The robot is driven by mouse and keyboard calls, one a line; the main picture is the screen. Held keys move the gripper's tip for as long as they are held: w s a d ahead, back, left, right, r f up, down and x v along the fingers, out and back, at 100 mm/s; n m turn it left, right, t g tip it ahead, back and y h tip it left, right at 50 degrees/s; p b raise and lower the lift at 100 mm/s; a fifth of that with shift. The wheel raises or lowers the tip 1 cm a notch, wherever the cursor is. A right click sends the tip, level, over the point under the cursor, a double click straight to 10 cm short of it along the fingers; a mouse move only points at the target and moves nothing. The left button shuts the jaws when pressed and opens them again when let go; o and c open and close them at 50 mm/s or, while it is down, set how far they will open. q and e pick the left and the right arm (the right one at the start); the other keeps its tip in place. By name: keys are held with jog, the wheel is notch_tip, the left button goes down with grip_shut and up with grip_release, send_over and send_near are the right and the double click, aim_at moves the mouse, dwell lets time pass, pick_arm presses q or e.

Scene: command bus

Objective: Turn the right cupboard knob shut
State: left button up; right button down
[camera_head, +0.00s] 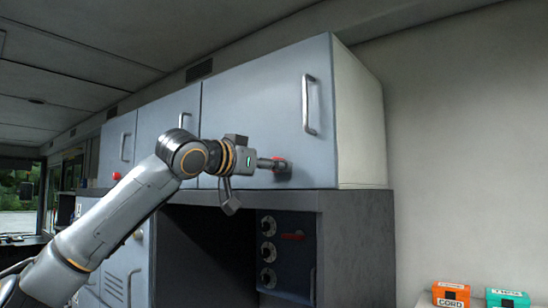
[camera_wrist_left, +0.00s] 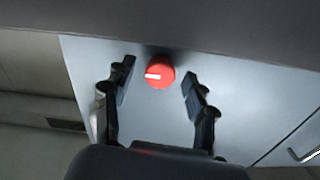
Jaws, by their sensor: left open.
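The right cupboard (camera_head: 262,95) is a grey door with a vertical handle, and it looks closed. Its red round knob (camera_wrist_left: 160,74) sits low on the door; in the head view (camera_head: 281,161) it is partly hidden by my gripper. A white mark on the knob lies nearly horizontal in the left wrist view, toward its left side. My left gripper (camera_head: 268,164) is at the knob; in the left wrist view (camera_wrist_left: 157,77) its two dark fingers are spread, one on each side of the knob, with a visible gap. My right gripper is not in view.
Another red knob (camera_head: 116,175) shows on the far left cupboard. Below is a dark open recess and a panel with several dials (camera_head: 268,252). An orange box (camera_head: 451,294) and a teal box (camera_head: 507,298) stand at the lower right. The wall right of the cupboard is clear.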

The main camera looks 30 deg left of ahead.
pick_arm(q)
jog(key=shift+w+r, duration=0.1)
jog(key=shift+w, duration=0.5)
jog(key=shift+c, duration=1)
jog(key=c, duration=1)
jog(key=shift+o, duration=0.2)
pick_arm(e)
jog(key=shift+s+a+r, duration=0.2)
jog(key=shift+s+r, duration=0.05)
